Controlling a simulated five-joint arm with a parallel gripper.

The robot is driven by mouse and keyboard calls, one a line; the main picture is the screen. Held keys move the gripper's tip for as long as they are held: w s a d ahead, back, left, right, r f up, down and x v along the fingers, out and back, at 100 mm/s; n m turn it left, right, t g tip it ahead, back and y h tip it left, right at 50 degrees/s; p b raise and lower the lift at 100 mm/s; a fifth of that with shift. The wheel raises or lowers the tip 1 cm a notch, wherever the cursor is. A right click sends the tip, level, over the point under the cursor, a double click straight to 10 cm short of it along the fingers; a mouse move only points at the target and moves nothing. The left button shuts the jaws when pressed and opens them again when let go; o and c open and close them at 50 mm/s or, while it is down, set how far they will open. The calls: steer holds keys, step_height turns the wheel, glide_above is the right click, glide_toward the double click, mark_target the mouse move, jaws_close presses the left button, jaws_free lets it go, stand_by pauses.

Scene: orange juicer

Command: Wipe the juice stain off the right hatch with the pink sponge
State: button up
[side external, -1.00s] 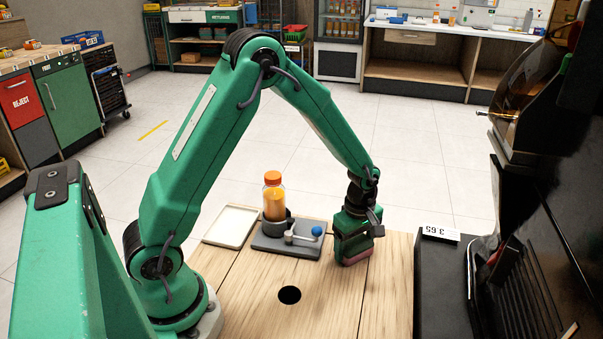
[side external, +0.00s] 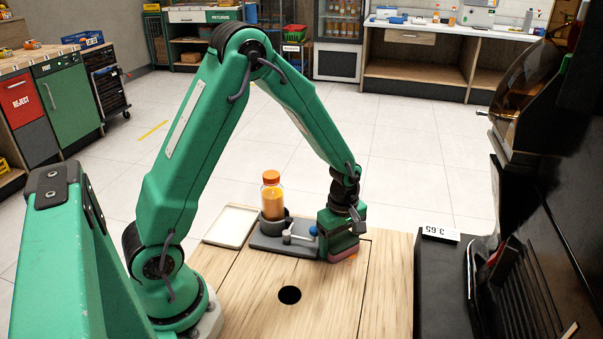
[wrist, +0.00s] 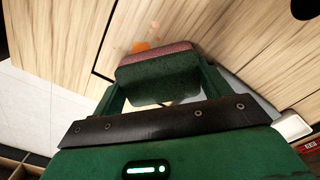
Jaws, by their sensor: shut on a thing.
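The pink sponge (side external: 345,256) is between the fingers of my gripper (side external: 338,235), low at the wooden top. In the wrist view, my gripper (wrist: 165,95) is shut on the sponge (wrist: 155,60), which shows a dark green face and a pink edge. An orange juice stain (side external: 353,256) shows just right of the sponge. In the wrist view the stain (wrist: 140,47) lies beside the pink edge; some may be hidden under the sponge. The stain is on the wooden hatch (side external: 325,310), inside its dark seam. Whether the sponge touches the wood is unclear.
Left of my gripper, a grey stand (side external: 268,244) holds an orange-capped juice bottle (side external: 272,196) and a blue-knobbed lever (side external: 313,231). A white tray (side external: 231,227) lies farther left. A round hole (side external: 289,295) is in the wood. A black machine (side external: 520,250) stands right.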

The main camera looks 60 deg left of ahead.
mark_target(363, 256)
steer(key=shift+s+a+f, duration=0.25)
steer(key=shift+s+a, duration=0.4)
steer(key=shift+s, duration=0.3)
steer(key=shift+r, duration=0.1)
steer(key=shift+w+d+r, duration=0.2)
steer(key=shift+w+d, duration=1.3)
steer(key=shift+w, duration=0.15)
steer(key=shift+w+d+f, duration=0.2)
steer(key=shift+w+d, duration=1.2)
steer(key=shift+d, duration=0.05)
steer(key=shift+r, duration=0.1)
steer(key=shift+s, duration=0.1)
steer(key=shift+s+a, duration=1.45)
